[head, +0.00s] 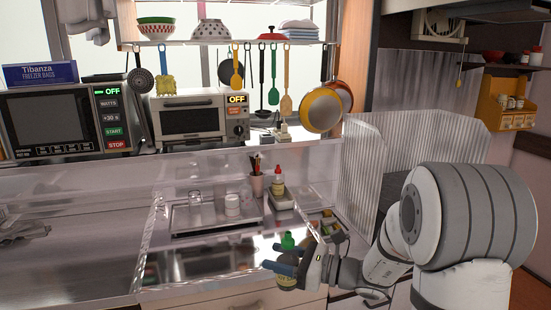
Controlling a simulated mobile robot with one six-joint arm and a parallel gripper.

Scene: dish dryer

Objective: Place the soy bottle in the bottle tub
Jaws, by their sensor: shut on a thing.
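My gripper (277,258) is shut around a small bottle with a green cap, which I take as the soy bottle (288,241). It holds the bottle upright or nearly so, in front of the counter's near edge; the fingers hide part of its body. A small tub (287,204), which looks like the bottle tub, stands on the counter behind and above my gripper in the picture. A bottle with a red cap (278,184) stands in it. The held bottle is clear of the tub.
A metal tray (189,226) with a glass and a white cup lies left of the tub. Small coloured items (326,222) lie to the right, before a ribbed clear panel (365,170). The shiny counter front (200,260) is bare.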

